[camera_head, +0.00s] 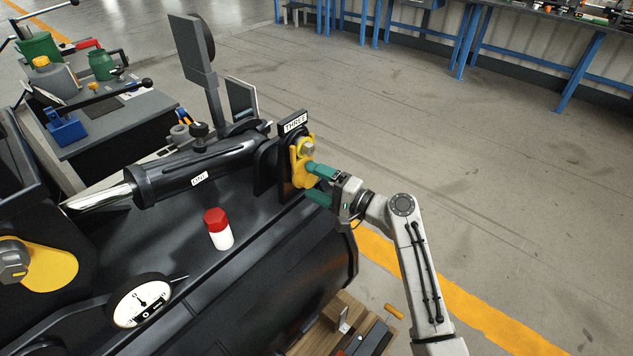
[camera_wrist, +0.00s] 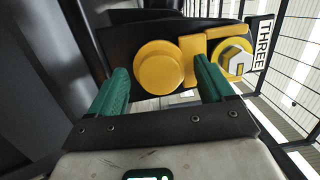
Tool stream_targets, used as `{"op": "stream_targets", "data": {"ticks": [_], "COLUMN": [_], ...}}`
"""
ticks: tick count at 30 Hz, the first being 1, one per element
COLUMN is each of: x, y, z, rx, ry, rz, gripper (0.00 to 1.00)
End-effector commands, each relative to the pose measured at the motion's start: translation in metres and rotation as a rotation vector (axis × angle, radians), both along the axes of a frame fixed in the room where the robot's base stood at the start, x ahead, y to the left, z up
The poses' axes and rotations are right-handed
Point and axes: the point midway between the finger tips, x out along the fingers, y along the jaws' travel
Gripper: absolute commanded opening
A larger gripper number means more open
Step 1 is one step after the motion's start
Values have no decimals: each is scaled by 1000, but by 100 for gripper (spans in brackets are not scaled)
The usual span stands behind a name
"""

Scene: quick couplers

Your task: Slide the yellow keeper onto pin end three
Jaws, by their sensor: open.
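The yellow keeper (camera_head: 297,174) is at the plate labelled THREE (camera_head: 293,125), with its upper part around the grey pin end (camera_head: 308,148). In the wrist view, the keeper's yellow ring surrounds the hexagonal pin end (camera_wrist: 236,62), and its round yellow knob (camera_wrist: 159,73) is to the left. My gripper (camera_head: 309,181) has green fingers and is open just right of the keeper's lower part. In the wrist view, the fingers stand apart on either side of the knob. I cannot tell how deep the keeper sits on the pin or whether a finger touches it.
A black cylinder labelled ONE (camera_head: 199,178) lies left of the plate. A red-capped white bottle (camera_head: 219,229) and a gauge (camera_head: 141,301) are on the dark machine. A side table (camera_head: 120,130) holds cans and tools. The floor (camera_head: 480,170) to the right is open.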

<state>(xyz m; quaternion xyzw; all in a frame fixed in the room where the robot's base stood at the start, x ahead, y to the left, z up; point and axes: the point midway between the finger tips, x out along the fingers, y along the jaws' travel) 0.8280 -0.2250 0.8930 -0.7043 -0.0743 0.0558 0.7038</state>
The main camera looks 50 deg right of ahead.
Motion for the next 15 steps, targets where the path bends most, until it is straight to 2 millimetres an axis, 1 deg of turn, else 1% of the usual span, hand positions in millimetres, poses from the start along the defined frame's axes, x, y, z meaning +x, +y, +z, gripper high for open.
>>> {"op": "stream_targets", "data": {"ticks": [2,5,15], "x": [-4,-15,-77], "y": [-1,-4,-15], "z": [0,-2,-3], "rx": [0,1,0], "ry": [-1,-1,-1], "rz": [-1,-4,-3], "gripper": [81,81,81]}}
